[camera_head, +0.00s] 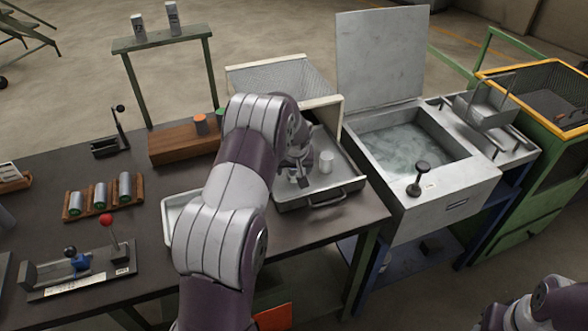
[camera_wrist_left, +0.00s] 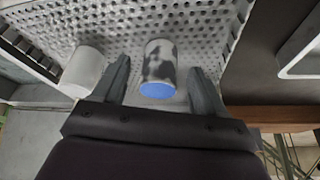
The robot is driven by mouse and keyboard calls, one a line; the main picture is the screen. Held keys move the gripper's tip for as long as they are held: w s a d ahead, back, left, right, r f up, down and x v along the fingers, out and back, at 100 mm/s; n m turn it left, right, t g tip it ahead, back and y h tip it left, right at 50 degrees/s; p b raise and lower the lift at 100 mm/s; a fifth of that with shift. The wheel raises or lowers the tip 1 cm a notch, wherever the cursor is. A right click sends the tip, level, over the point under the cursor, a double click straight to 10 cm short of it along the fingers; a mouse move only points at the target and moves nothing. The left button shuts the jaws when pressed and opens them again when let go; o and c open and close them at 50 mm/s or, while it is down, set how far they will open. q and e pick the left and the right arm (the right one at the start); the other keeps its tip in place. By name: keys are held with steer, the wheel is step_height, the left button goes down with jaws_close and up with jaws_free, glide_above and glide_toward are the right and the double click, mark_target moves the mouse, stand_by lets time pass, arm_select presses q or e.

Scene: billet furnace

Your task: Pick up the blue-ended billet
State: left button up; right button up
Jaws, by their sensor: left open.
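The blue-ended billet (camera_wrist_left: 158,68) lies on a perforated metal surface in the left wrist view. It is a mottled grey and black cylinder with its blue end facing my gripper. My left gripper (camera_wrist_left: 160,66) is open, with one finger on each side of this billet and a visible gap at both. In the head view my left gripper (camera_head: 297,172) is low over the metal tray (camera_head: 345,189), and the blue-ended billet cannot be made out there. A plain white billet (camera_wrist_left: 83,70) lies just left of the left finger; a white cylinder (camera_head: 326,162) also shows in the head view.
A basin of liquid (camera_head: 405,145) with a raised lid stands right of the tray. A wooden block (camera_head: 185,144) holding coloured-ended billets is to the left. A wooden rack (camera_head: 103,197) with green-ended billets and a red-knobbed lever fixture (camera_head: 107,219) are further left.

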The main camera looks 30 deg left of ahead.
arm_select(q)
steer(key=shift+x, duration=1)
jaws_close()
steer(key=shift+w+r, duration=0.1)
